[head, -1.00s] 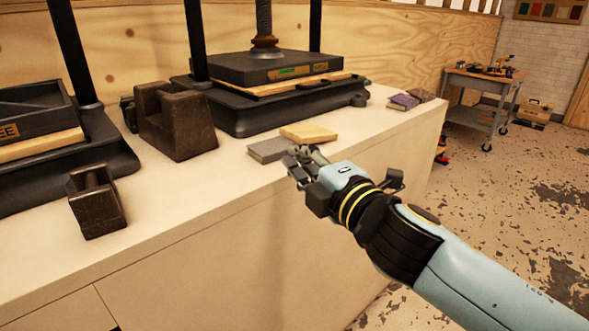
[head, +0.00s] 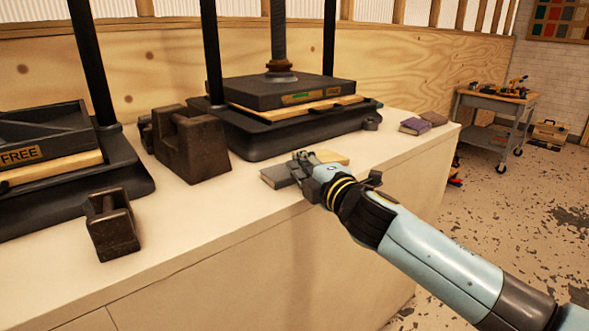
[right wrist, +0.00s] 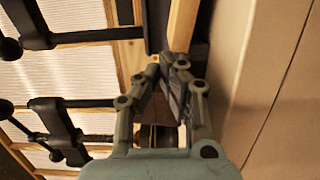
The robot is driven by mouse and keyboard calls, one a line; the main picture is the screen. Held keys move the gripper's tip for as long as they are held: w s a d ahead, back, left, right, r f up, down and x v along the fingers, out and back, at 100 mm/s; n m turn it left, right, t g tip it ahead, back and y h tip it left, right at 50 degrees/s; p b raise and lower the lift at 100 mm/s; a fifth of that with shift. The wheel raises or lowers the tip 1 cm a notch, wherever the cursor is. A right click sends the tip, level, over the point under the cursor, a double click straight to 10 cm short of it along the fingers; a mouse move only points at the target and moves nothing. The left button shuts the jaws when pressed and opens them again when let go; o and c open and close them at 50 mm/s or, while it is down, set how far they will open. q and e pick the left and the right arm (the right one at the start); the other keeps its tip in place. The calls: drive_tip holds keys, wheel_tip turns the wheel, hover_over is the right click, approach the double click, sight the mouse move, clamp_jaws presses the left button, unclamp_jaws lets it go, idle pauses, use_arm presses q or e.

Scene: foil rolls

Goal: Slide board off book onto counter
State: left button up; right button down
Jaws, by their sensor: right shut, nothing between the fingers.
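The pale wooden board (head: 334,157) shows in the head view behind my right gripper, which hides part of it. The grey book (head: 277,176) lies on the counter just left of the gripper. The board's contact with the book is hidden. My right gripper (head: 302,158) is shut and empty, over the book and board area; I cannot tell whether it touches either. In the right wrist view its fingertips (right wrist: 166,62) meet close to a pale wooden strip (right wrist: 183,25), probably the board. My left gripper is not in view.
The white counter (head: 200,222) has bare room in front and to the right. A black press (head: 290,93) stands behind the book. Dark metal weights (head: 194,155) (head: 112,228) are to the left. Small books (head: 415,127) lie at the counter's far right.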

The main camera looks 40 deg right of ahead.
drive_tip(key=shift+d, duration=0.1)
drive_tip(key=shift+w+d+b, duration=0.15)
drive_tip(key=shift+d+b, duration=0.2)
drive_tip(key=shift+d, duration=0.55)
drive_tip(key=shift+a, duration=0.2)
